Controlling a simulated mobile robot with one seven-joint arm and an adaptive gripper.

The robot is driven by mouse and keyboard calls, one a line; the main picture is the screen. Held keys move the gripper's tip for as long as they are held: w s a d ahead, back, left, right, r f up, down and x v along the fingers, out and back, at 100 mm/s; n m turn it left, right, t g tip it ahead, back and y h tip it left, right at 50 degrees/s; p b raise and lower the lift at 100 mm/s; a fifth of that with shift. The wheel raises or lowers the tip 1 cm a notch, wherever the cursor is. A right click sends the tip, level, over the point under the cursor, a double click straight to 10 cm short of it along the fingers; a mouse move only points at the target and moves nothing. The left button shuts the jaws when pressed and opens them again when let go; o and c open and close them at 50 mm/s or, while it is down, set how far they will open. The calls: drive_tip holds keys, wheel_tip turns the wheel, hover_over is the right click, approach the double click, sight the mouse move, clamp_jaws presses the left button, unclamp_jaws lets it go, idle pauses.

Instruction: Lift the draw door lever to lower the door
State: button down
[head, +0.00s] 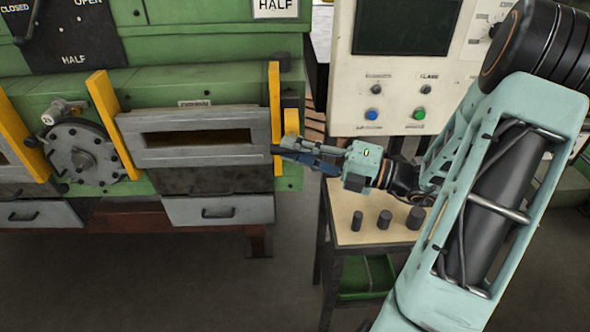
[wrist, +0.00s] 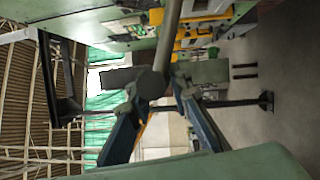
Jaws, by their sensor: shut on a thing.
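The furnace front has a grey door (head: 160,155) with a dark slot, between two yellow guide bars, in the head view. My gripper (head: 279,153) is at the right edge of this door, beside the right yellow bar. In the wrist view my gripper (wrist: 155,88) has its two blue fingers on either side of the dark rounded end of a grey rod, the lever (wrist: 170,38). The fingers are shut on it. In the head view the lever is mostly hidden at the fingertips.
A cream control panel (head: 350,100) with blue and green buttons stands behind my gripper. Below is a small table (head: 349,228) with 3 dark cylinders. A round flanged cover (head: 80,152) is left of the door. The floor in front is clear.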

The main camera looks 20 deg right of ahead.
drive_tip(key=shift+m, duration=0.4)
drive_tip(key=w+r, duration=0.1)
drive_tip(key=r, duration=0.1)
drive_tip(key=w+r, duration=0.1)
drive_tip(key=r, duration=0.2)
drive_tip(key=w+d+r, duration=0.1)
drive_tip(key=r, duration=0.2)
drive_tip(key=shift+w, duration=0.35)
drive_tip(key=shift+w+d+r, duration=0.15)
drive_tip(key=shift+w+r, duration=0.05)
drive_tip(key=shift+r, duration=0.5)
drive_tip(key=c, duration=1.8)
unclamp_jaws()
drive_tip(key=shift+w, duration=0.15)
drive_tip(key=shift+f, duration=0.2)
